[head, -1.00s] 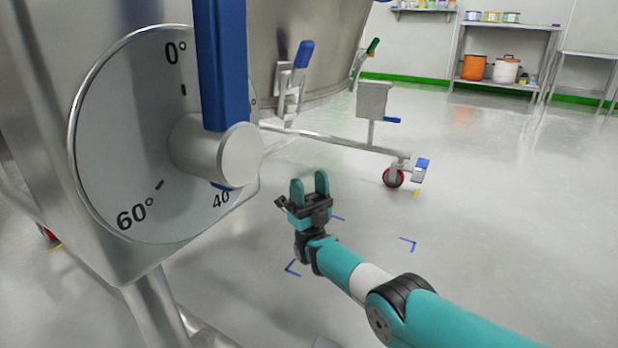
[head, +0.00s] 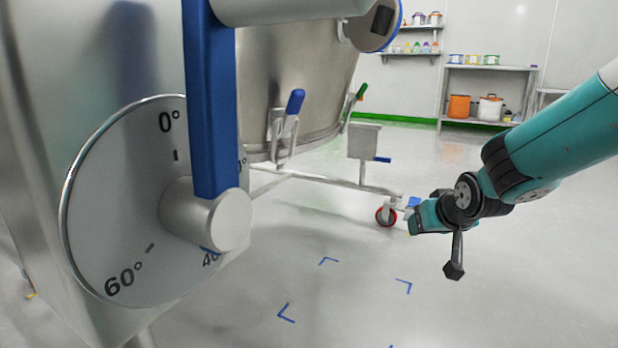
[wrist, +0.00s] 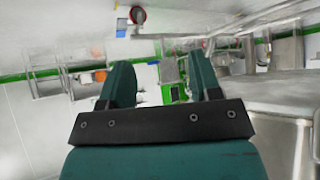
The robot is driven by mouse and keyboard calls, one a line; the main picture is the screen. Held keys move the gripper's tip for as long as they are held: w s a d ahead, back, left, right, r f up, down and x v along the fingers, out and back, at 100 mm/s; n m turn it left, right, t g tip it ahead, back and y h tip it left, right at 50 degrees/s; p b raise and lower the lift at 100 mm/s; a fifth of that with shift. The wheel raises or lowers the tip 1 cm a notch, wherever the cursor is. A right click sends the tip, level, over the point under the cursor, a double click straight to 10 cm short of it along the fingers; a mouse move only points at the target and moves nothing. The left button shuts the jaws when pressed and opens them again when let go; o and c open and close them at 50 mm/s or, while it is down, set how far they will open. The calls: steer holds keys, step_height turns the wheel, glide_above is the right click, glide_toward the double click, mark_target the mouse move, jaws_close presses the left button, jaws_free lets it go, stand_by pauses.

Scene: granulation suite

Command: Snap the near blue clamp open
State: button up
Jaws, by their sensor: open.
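The near blue clamp (head: 287,127) is on the side of the big steel vessel (head: 320,75) in the head view. Its blue handle points up and leans slightly right over a steel bracket. My gripper (head: 418,217) is to the right of the clamp and lower in the picture, apart from it, in front of the trolley's caster. The wrist view shows both teal fingers of my gripper (wrist: 162,82) spread apart with nothing between them. I cannot make out the clamp in the wrist view.
A dial with a blue lever (head: 212,100) fills the left foreground. A green-handled clamp (head: 359,92) is farther along the vessel. The trolley frame with a red caster (head: 386,216) runs below. Blue corner marks (head: 287,313) lie on clear floor. Shelves (head: 490,95) stand at the back.

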steer(key=s+d+f+g, duration=0.1)
steer(key=s+d+g, duration=0.1)
steer(key=s, duration=0.6)
steer(key=s+d+f+g+h, duration=0.1)
steer(key=s+g, duration=0.1)
steer(key=s, duration=0.5)
steer(key=s+d+f+g, duration=0.2)
steer(key=s+g, duration=0.1)
steer(key=s, duration=0.5)
steer(key=s+a+r+n+g+y+p, duration=0.15)
steer(key=s+a+r+p, duration=0.3)
steer(key=r+p, duration=0.75)
steer(key=s+a+r+n+y+p, duration=0.1)
steer(key=s+a+r+n+p, duration=0.3)
steer(key=r+p, duration=0.8)
steer(key=s+a+r+n+g+y+p, duration=0.15)
steer(key=a+r+p, duration=0.55)
steer(key=r, duration=0.9)
step_height(320, 180, up, 36)
steer(key=d+p, duration=0.1)
steer(key=p, duration=3.5)
steer(key=shift+s+m+t, duration=0.25)
steer(key=shift+m+t, duration=0.15)
steer(key=shift+f, duration=0.1)
